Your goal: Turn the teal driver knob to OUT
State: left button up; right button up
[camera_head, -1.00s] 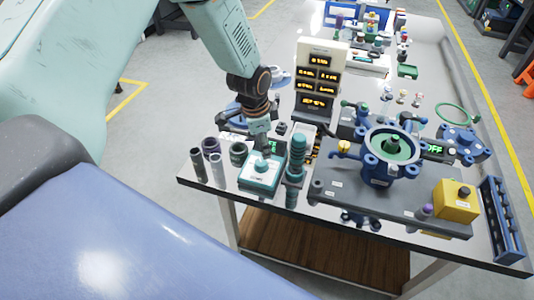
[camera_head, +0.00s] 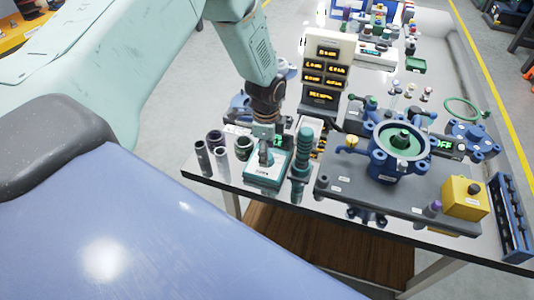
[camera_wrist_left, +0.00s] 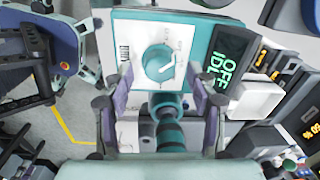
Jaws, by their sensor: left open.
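The driver is a white-topped box with teal sides (camera_head: 263,178) near the table's front left edge. Its round teal knob (camera_wrist_left: 158,62) shows in the left wrist view, with a white pointer line toward the right, slightly down. Small printing around the knob is too small to read. A dark display (camera_wrist_left: 226,48) beside it shows green text, partly "OFF". My left gripper (camera_head: 265,152) is directly over the box and hides the knob in the head view. In the left wrist view its open fingers (camera_wrist_left: 161,88) stand apart to either side, just below the knob. My right gripper is out of view.
A teal ribbed cylinder (camera_head: 303,165) stands right beside the box. Several dark and grey cups (camera_head: 214,150) stand to its left. A readout panel (camera_head: 328,68) rises behind. A blue flanged housing (camera_head: 390,163) sits on a grey plate to the right.

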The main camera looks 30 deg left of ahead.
pick_arm(q)
jog(key=shift+s+f, duration=0.1)
jog(key=shift+f, duration=0.5)
jog(key=shift+d, duration=0.1)
jog(key=shift+f, duration=0.1)
jog(key=shift+c, duration=1.1)
jog(key=c, duration=0.9)
